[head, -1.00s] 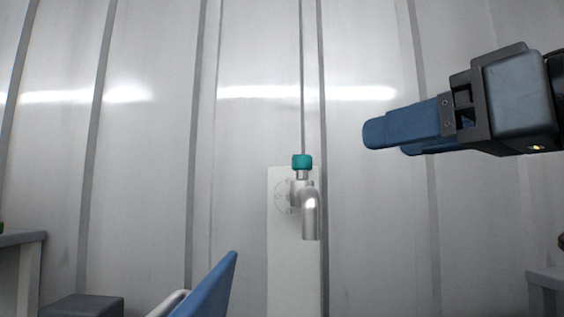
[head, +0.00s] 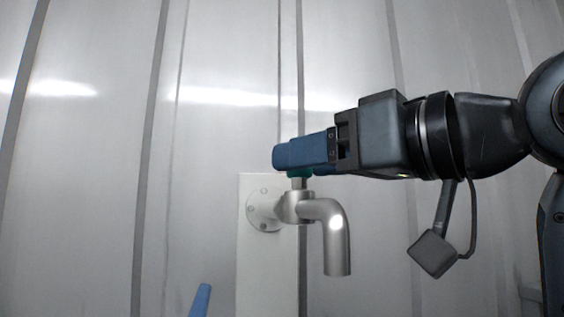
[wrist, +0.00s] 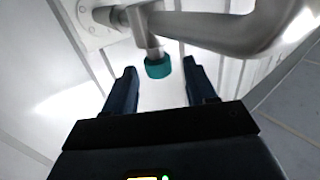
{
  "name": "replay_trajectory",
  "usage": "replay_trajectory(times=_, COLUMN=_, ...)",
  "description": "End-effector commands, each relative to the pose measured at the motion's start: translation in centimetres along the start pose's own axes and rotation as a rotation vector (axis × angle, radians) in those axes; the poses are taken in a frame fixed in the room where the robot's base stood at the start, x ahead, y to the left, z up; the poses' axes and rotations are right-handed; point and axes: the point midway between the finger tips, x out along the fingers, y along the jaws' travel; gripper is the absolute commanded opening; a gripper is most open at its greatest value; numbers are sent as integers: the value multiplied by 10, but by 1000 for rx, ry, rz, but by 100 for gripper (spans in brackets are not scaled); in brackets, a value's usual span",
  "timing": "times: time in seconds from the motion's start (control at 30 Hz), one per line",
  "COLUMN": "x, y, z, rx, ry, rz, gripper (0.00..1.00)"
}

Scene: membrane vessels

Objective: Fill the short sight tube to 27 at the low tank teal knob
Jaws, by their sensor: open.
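The teal knob (head: 299,173) sits on top of a metal tap with a bent spout (head: 333,232). In the head view most of the knob is hidden by my gripper (head: 285,158), which is level with it from the right. In the wrist view the teal knob (wrist: 158,67) shows whole between the two blue fingers of my open gripper (wrist: 160,78), with clear gaps on both sides. The fingers do not appear to touch it. The sight tube and its scale are not in view.
The tap is fixed by a round flange (head: 264,209) to a pale plate (head: 252,275) on a ribbed metal wall. A blue slanted piece (head: 201,300) shows at the bottom edge. The space below the spout looks clear in the head view.

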Motion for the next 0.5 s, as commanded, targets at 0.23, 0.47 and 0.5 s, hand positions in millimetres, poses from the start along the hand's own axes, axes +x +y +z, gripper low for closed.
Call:
replay_trajectory(times=0.23, x=35, y=0, z=0, rx=2, ry=-2, rz=-1, gripper=56)
replay_trajectory(times=0.47, x=45, y=0, z=0, rx=1, ry=0, rz=1, gripper=56)
replay_trajectory(times=0.5, x=45, y=0, z=0, rx=1, ry=0, rz=1, gripper=56)
